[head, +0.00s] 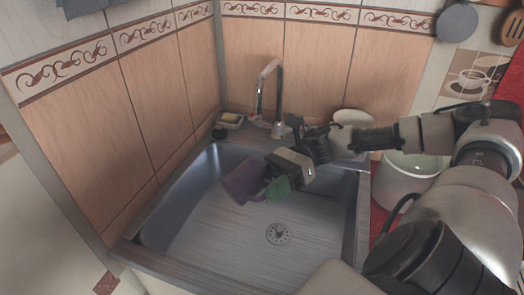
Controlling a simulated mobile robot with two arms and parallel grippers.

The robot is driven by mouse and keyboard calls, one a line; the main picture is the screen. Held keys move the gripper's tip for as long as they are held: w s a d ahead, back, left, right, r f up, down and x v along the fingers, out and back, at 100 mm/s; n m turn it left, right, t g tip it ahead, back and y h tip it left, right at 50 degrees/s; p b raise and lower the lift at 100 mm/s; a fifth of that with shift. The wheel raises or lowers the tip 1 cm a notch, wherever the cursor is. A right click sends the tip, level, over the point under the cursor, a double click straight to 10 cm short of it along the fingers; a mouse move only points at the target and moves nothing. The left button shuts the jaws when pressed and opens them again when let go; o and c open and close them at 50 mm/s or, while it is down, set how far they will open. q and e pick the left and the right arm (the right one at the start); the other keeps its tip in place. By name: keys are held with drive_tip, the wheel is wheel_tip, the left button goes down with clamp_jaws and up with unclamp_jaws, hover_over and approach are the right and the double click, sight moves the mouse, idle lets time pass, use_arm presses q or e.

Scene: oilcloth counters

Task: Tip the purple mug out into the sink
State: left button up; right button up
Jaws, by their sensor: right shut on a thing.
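The purple mug (243,180) is in the head view, over the left part of the steel sink (215,235). It looks tilted onto its side, above the basin floor. My right gripper (272,180) reaches in from the right and is shut on the mug. A green piece at the gripper's tip covers part of the mug's right side. The mug's opening and any contents cannot be made out. My left gripper is not in view.
A faucet (268,88) rises behind the sink. A sponge on a dish (231,119) sits at its back left corner. A white pot (402,180) stands right of the sink, under my right arm. The basin's front is clear around the drain (279,233).

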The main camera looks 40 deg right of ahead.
drive_tip(key=shift+d+f+y+b, duration=0.4)
drive_tip(key=shift+y+b, duration=0.5)
drive_tip(key=shift+b, duration=0.05)
drive_tip(key=d+y+b, duration=0.1)
drive_tip(key=y, duration=0.1)
drive_tip(key=d+y+b, duration=0.1)
drive_tip(key=y, duration=0.2)
drive_tip(key=shift+d+f+t, duration=0.1)
drive_tip(key=shift+d+t, duration=0.05)
drive_tip(key=shift+t, duration=0.25)
drive_tip(key=shift+s+d+y, duration=0.1)
drive_tip(key=shift+d+y, duration=0.15)
drive_tip(key=shift+y, duration=0.15)
